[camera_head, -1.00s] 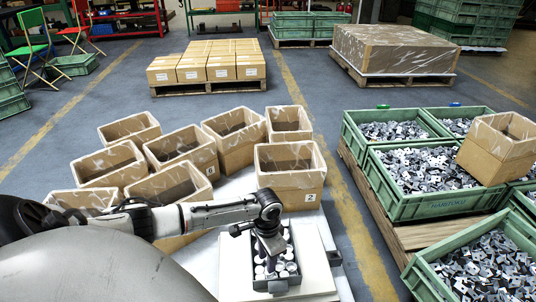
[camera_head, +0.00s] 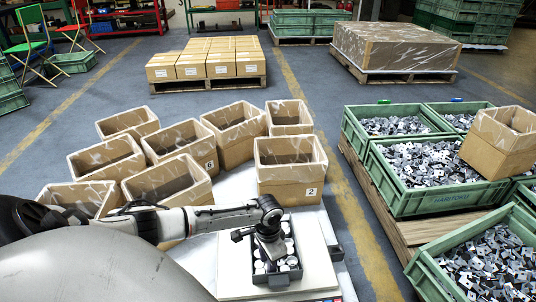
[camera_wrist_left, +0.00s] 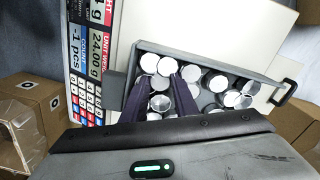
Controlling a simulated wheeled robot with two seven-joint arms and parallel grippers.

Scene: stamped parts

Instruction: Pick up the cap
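Several white and silvery round caps (camera_wrist_left: 149,63) lie in a grey tray (camera_wrist_left: 210,56) with a handle at its right end in the left wrist view. The tray (camera_head: 257,277) also shows in the head view, on a pale platform. My left gripper (camera_wrist_left: 160,92) reaches down over the tray with its two dark fingers apart. Caps (camera_wrist_left: 160,103) show between and around the fingers; none is clearly gripped. In the head view, my left gripper (camera_head: 268,250) hides part of the tray. My right gripper is not in view.
A scale display (camera_wrist_left: 92,60) stands left of the tray. Open cardboard boxes (camera_head: 290,172) stand behind and left of it. Green crates (camera_head: 440,203) full of metal parts sit on a pallet to the right. The pale platform (camera_head: 318,262) is bare right of the tray.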

